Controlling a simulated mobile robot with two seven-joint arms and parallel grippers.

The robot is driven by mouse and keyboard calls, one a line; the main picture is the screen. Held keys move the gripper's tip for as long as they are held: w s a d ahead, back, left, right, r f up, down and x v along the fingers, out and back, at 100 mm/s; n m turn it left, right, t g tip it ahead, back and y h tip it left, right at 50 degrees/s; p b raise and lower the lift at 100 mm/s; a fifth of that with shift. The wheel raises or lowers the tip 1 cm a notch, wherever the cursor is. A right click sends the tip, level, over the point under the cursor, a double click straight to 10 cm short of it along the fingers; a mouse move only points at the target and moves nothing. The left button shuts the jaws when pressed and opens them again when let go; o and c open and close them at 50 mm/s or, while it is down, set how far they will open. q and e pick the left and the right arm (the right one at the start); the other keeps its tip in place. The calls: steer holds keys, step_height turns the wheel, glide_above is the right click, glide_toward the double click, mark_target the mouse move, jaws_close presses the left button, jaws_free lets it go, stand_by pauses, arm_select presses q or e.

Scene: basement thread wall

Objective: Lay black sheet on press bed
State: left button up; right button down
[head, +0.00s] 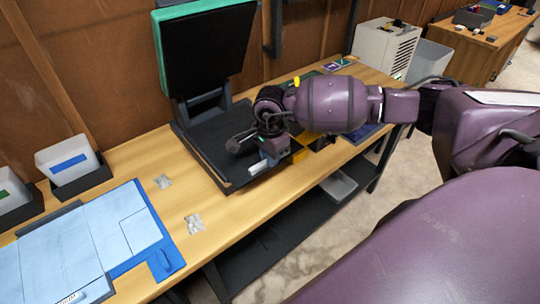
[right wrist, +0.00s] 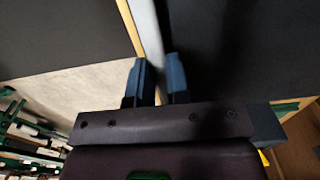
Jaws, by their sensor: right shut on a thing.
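The press stands on the wooden bench with its teal-topped lid (head: 205,45) raised. Its dark press bed (head: 206,139) lies flat below the lid. My right gripper (head: 262,163) is low at the bed's front right edge. In the right wrist view its blue fingers (right wrist: 158,82) are close together, shut on a thin edge. I take this to be the black sheet (right wrist: 235,45), a dark surface beside the fingers. In the head view I cannot separate sheet from bed, and my arm hides part of the bed. My left gripper is not in view.
A light blue board (head: 75,245) on a blue base is at the bench's left, near a white bin (head: 72,163). Two small clear packets (head: 194,223) lie between it and the press. A white machine (head: 385,48) stands beyond the bench. A lower shelf (head: 270,240) runs below.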

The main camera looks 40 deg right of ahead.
steer(key=shift+f, duration=0.15)
steer(key=c, duration=1.1)
jaws_free()
